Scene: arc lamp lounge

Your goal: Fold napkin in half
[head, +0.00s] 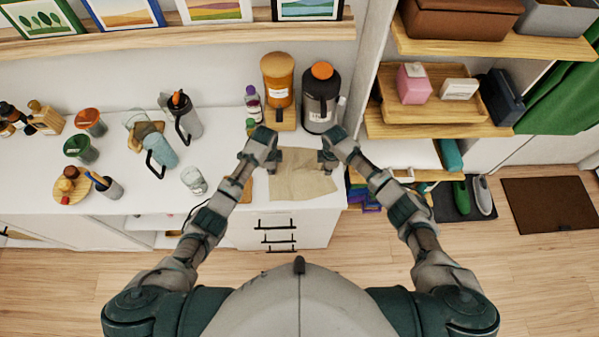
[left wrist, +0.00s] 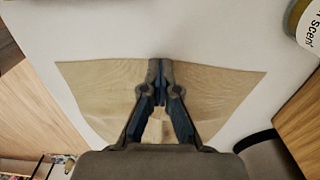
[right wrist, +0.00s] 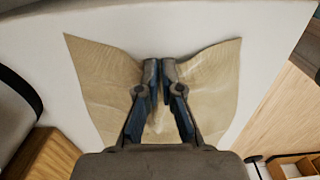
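The napkin (head: 302,182) is a thin beige cloth on the white counter, near its front right end. My left gripper (head: 276,160) is at the napkin's left part and my right gripper (head: 327,160) at its right part. In the left wrist view, the fingers (left wrist: 159,78) are close together at the middle of an edge of the napkin (left wrist: 213,88), pinching it. In the right wrist view, the fingers (right wrist: 159,75) are also nearly together, and the napkin (right wrist: 105,80) creases and dips towards them. The cloth between the fingertips is mostly hidden.
An orange-topped dark jug (head: 320,100) and an amber dispenser (head: 278,80) stand behind the napkin. A clear glass (head: 194,180) and a light blue pitcher (head: 160,155) stand to the left. A shelf with a wooden tray (head: 440,108) is at the right.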

